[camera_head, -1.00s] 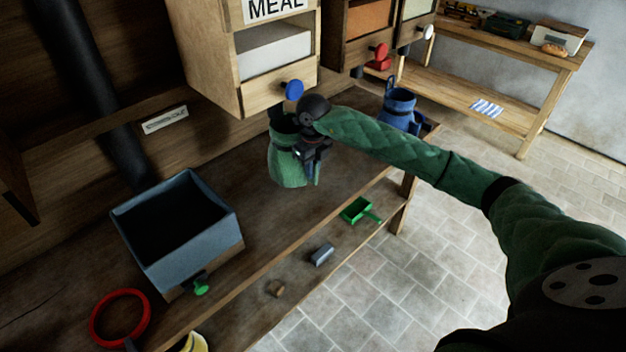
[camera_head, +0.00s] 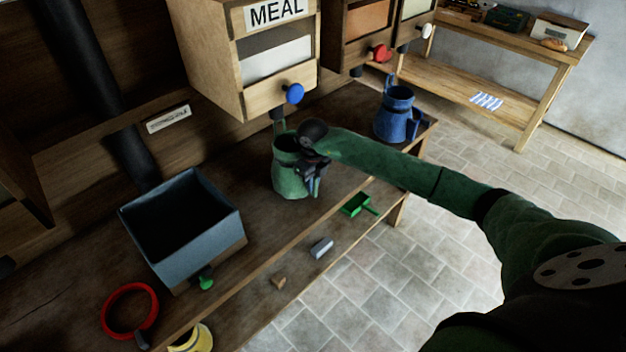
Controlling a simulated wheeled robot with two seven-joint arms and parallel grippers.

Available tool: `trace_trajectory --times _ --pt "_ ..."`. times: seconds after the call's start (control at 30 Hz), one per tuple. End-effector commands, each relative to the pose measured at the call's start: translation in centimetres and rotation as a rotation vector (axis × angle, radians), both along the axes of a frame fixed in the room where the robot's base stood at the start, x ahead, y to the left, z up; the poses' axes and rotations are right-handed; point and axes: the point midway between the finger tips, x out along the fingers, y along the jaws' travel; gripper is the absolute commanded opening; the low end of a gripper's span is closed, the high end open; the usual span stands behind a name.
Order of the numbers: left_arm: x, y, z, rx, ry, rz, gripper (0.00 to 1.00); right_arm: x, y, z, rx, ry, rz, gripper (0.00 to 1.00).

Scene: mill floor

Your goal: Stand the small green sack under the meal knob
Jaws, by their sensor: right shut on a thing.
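The small green sack (camera_head: 289,178) is upright with its mouth open, on or just above the bench in front of and below the meal bin (camera_head: 216,62). My right gripper (camera_head: 314,166) is shut on the sack's right side near its rim. The blue meal knob (camera_head: 294,94) sits on the bin's lower front, above the sack. Whether the sack's base touches the bench I cannot tell. My left gripper is out of view.
A blue sack or jug (camera_head: 394,114) stands at the bench's right end. A grey-blue hopper box (camera_head: 150,238) with a green knob (camera_head: 206,283) is at left. A green scoop (camera_head: 356,204), a grey block (camera_head: 321,247) and a red ring (camera_head: 106,331) lie near the front.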

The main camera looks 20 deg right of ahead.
Motion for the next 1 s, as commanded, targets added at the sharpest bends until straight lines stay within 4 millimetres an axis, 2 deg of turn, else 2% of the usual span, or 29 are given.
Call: trace_trajectory --times 0.4,0.43,0.5,0.53,0.97,1.0 --pt "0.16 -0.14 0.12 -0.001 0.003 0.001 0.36 0.0 0.01 -0.29 0.0 0.0 0.0 0.0" --pt "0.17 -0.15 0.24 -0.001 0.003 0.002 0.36 -0.01 0.01 -0.23 0.0 0.0 0.0 0.2" --pt "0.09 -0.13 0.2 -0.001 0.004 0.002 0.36 -0.01 0.01 -0.22 0.0 0.0 0.0 0.34" --pt "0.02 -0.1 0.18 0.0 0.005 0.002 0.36 -0.01 0.01 -0.22 0.0 0.0 0.0 0.36" --pt "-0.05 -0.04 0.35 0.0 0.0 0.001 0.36 -0.01 0.01 0.09 0.0 0.0 0.0 0.36" --pt "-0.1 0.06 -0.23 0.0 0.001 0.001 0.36 0.02 0.0 0.12 0.0 0.0 0.0 0.36"
